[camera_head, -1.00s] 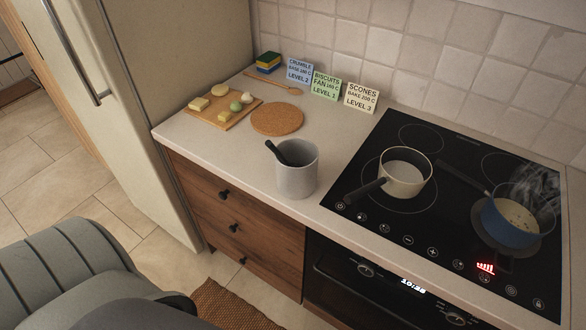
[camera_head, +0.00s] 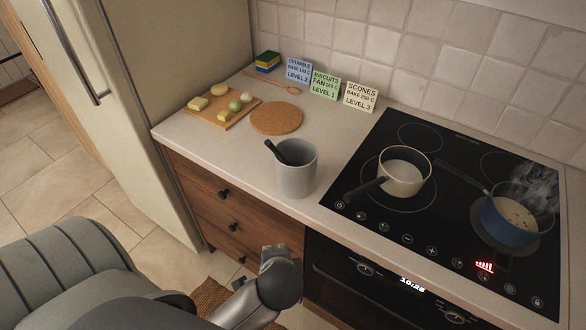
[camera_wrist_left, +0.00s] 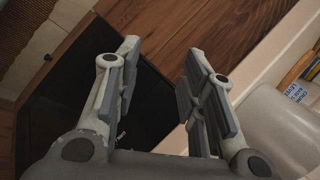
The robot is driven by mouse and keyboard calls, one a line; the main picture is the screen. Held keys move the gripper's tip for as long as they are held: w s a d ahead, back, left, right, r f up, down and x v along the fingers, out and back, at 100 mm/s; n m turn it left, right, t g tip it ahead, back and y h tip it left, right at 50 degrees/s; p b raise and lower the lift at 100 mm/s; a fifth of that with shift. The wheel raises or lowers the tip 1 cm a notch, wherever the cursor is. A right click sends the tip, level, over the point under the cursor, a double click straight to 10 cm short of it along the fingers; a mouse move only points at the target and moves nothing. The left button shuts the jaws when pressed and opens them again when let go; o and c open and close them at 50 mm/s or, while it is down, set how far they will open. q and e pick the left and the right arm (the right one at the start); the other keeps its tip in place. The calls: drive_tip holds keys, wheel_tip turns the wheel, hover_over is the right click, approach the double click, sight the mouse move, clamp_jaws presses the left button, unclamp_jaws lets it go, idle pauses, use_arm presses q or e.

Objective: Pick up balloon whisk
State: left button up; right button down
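A dark handle (camera_head: 276,151) sticks up out of a grey crock (camera_head: 296,180) on the counter; the rest of that utensil is hidden inside, so I cannot tell whether it is the whisk. My left gripper (camera_head: 277,257) is in front of the drawers, below and apart from the crock. In the left wrist view my left gripper (camera_wrist_left: 163,52) has its two fingers spread with nothing between them. A pale rounded surface, likely the crock (camera_wrist_left: 275,125), shows at the right of that view. My right gripper is not in view.
A black hob (camera_head: 440,215) carries a cream pan (camera_head: 405,181) and a steaming blue pan (camera_head: 507,222). A cork mat (camera_head: 276,118), a wooden board (camera_head: 205,116) with food, a wooden spoon (camera_head: 283,86) and recipe cards (camera_head: 326,86) lie behind the crock.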

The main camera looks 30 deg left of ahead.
use_arm(q)
drive_tip(key=w+a+r+m+t+y, duration=0.1)
drive_tip(key=w+r+m+t+y, duration=0.2)
drive_tip(key=w+r+m+y, duration=0.45)
drive_tip(key=m+t+y, duration=0.2)
drive_tip(key=m+t, duration=0.1)
drive_tip(key=m, duration=0.1)
approach(280, 157)
drive_tip(key=p+x, duration=0.1)
drive_tip(key=x, duration=0.4)
drive_tip(key=shift+w+a, duration=0.15)
drive_tip(key=shift+w, duration=0.15)
drive_tip(key=p+x, duration=0.2)
drive_tip(key=x, duration=0.3)
drive_tip(key=shift+a, duration=0.2)
drive_tip(key=shift+d, duration=0.1)
drive_tip(key=shift+c, duration=1)
clamp_jaws()
